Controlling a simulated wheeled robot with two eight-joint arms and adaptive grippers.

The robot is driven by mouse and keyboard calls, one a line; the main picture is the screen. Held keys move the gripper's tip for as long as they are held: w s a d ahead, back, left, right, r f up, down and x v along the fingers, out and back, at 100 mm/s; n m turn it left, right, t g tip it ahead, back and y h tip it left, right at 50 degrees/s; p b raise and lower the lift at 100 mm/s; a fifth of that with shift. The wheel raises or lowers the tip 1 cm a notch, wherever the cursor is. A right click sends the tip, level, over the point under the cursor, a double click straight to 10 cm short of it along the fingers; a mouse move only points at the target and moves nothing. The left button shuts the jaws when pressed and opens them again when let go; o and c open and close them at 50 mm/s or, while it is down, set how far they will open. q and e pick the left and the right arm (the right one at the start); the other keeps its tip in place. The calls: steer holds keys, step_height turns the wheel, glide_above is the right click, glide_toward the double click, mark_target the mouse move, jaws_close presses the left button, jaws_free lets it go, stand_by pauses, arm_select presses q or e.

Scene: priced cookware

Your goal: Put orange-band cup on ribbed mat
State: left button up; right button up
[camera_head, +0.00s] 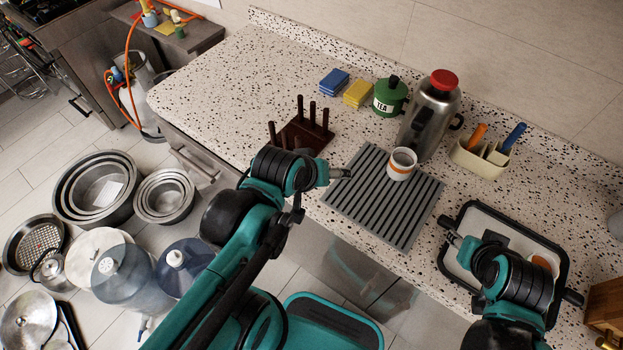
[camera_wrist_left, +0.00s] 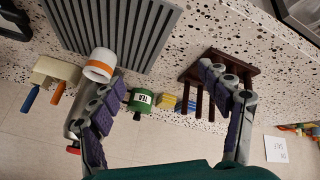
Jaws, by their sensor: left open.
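The white cup with an orange band (camera_head: 401,163) stands upright on the back part of the grey ribbed mat (camera_head: 373,222). In the left wrist view the cup (camera_wrist_left: 100,66) is beside the tip of the left-hand finger, at the edge of the mat (camera_wrist_left: 120,32); I cannot tell whether they touch. My left gripper (camera_head: 336,174) is over the mat's left side, left of the cup. Its fingers are spread with nothing between them in the left wrist view (camera_wrist_left: 160,78). My right gripper (camera_head: 508,262) is over the black-rimmed tray; its fingertips are unclear.
A steel flask with a red lid (camera_head: 431,112) stands just behind the cup. A green tea tin (camera_head: 389,97), sponges (camera_head: 357,93) and a utensil caddy (camera_head: 481,160) stand near the back. A dark pegged rack (camera_head: 304,135) is left of the mat. The tray (camera_head: 463,215) is right.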

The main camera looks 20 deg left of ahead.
arm_select(q)
steer(key=s+a+m, duration=0.1)
steer(key=m, duration=0.1)
steer(key=s+a+m+y, duration=0.1)
steer(key=m, duration=0.1)
steer(key=shift+s+f+m, duration=0.1)
steer(key=shift+f+m, duration=0.1)
steer(key=shift+m, duration=0.1)
steer(key=shift+f, duration=0.1)
steer(key=shift+f+b, duration=0.3)
steer(key=shift+b, duration=0.05)
